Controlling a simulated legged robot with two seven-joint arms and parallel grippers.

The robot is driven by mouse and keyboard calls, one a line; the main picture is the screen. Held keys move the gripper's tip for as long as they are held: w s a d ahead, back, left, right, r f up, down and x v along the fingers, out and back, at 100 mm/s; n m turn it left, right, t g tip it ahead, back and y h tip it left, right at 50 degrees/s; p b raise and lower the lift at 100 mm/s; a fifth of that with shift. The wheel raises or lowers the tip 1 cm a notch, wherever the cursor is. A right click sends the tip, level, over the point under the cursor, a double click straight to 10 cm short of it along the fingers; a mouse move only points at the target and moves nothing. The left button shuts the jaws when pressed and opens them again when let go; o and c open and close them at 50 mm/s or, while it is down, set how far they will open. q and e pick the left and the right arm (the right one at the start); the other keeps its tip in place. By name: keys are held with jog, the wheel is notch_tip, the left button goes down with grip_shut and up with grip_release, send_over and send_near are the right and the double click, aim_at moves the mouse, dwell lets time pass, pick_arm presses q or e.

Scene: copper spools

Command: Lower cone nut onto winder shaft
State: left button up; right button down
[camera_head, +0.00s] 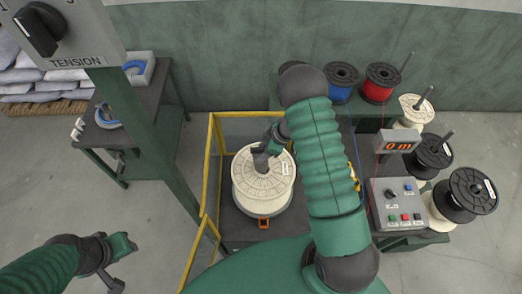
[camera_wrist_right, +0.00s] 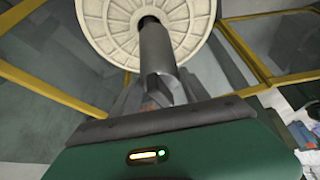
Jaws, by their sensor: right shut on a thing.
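A cream spool (camera_head: 263,192) sits in the yellow-framed winder, and its round face also shows in the right wrist view (camera_wrist_right: 100,25). My right gripper (camera_head: 270,146) is over the middle of the spool, shut on a grey part that I take for the cone nut (camera_head: 261,161). In the right wrist view the grey cylindrical part (camera_wrist_right: 155,48) lines up with the spool's dark centre hole. The winder shaft cannot be made out apart from it, and I cannot tell whether they touch. My left gripper (camera_head: 117,262) is at the lower left, away from the spool; its opening is unclear.
The yellow guard frame (camera_head: 209,165) borders the winder. A control box (camera_head: 398,203) and black spools (camera_head: 468,193) stand at right. Blue (camera_head: 341,82) and red (camera_head: 381,82) spools are behind. The tension panel's post (camera_head: 146,135) rises between the left arm and the winder.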

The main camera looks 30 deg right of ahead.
jog(key=shift+d+f, duration=0.1)
jog(key=shift+d, duration=0.35)
jog(key=shift+d+f, duration=0.1)
jog(key=shift+f, duration=0.1)
jog(key=shift+f+b, duration=0.45)
jog(key=shift+f, duration=0.05)
jog(key=shift+a+f, duration=0.2)
jog(key=shift+f, duration=0.25)
pick_arm(q)
jog(key=shift+d+f, duration=0.15)
jog(key=shift+f, duration=0.5)
pick_arm(e)
jog(key=c, duration=0.8)
grip_release()
jog(key=shift+c, duration=0.2)
jog(key=o, duration=0.4)
jog(key=shift+s+d, duration=0.1)
pick_arm(q)
jog(key=shift+s+d, duration=0.1)
jog(key=shift+d, duration=0.2)
pick_arm(e)
jog(key=shift+d, duration=0.1)
